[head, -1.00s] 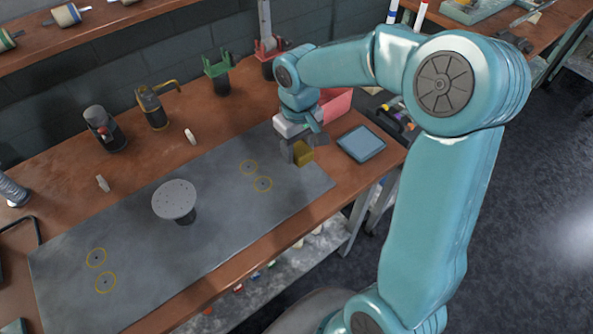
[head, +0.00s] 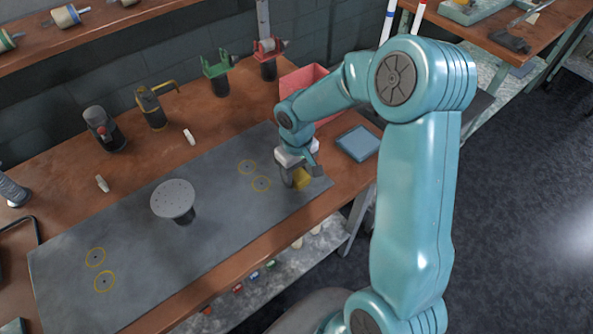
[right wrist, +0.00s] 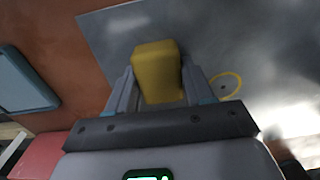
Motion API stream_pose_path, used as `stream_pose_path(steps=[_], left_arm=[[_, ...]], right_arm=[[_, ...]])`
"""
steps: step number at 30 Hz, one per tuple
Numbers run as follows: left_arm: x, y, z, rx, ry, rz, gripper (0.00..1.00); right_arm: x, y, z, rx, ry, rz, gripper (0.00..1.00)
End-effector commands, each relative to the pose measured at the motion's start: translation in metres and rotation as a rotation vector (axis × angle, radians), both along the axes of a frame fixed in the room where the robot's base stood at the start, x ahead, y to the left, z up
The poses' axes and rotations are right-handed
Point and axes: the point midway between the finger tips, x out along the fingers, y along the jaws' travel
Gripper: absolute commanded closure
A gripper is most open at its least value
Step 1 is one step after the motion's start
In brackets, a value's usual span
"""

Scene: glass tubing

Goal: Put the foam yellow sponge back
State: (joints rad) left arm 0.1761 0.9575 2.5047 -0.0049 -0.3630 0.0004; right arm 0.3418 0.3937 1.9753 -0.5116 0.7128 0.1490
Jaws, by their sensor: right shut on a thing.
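The yellow foam sponge (head: 302,179) is between the fingers of my right gripper (head: 294,179), over the right end of the grey mat (head: 120,240). In the right wrist view the sponge (right wrist: 157,72) sits between both fingers of the gripper (right wrist: 158,88), which are shut on it. I cannot tell whether the sponge touches the mat. A blue-teal square tray (head: 357,143) lies on the bench right of the gripper; it also shows at the left of the right wrist view (right wrist: 22,80). My left gripper is not in view.
A round perforated grey stand (head: 173,199) is on the mat's middle. Yellow rings (head: 261,184) mark the mat. A red bin (head: 302,80) is behind my right arm. Green (head: 217,72) and red (head: 267,58) holders stand at the back. The mat's left half is mostly clear.

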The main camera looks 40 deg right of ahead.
Motion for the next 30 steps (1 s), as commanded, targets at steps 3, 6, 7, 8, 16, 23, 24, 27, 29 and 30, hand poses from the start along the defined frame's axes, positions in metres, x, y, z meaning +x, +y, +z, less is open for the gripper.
stream_pose_path(steps=[3,6,7,8,16,23,24,27,29,30], left_arm=[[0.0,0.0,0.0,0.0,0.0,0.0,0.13],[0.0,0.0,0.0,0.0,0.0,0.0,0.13],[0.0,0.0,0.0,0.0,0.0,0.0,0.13],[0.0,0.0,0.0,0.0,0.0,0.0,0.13],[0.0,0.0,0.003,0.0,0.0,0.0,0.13],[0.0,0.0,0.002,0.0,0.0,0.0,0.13],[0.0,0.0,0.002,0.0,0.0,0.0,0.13],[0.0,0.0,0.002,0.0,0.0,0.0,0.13],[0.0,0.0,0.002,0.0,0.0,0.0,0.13],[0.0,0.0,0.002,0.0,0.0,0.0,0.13]], right_arm=[[0.0,0.0,0.0,0.0,0.0,0.0,0.23],[0.0,0.0,0.0,0.0,0.0,0.0,0.23],[0.0,0.0,0.0,0.0,0.0,0.0,0.23],[0.0,0.0,0.0,0.0,0.0,0.0,0.23],[0.001,0.0,0.016,-0.002,-0.003,0.0,0.23],[0.001,0.0,0.07,-0.002,-0.006,0.0,0.23],[0.001,0.0,0.079,-0.002,-0.006,0.0,0.23],[0.0,0.0,0.098,-0.001,-0.004,0.0,0.23],[0.0,0.0,0.107,-0.001,-0.003,-0.001,0.23],[0.0,0.0,0.112,0.0,-0.003,0.0,0.23]])
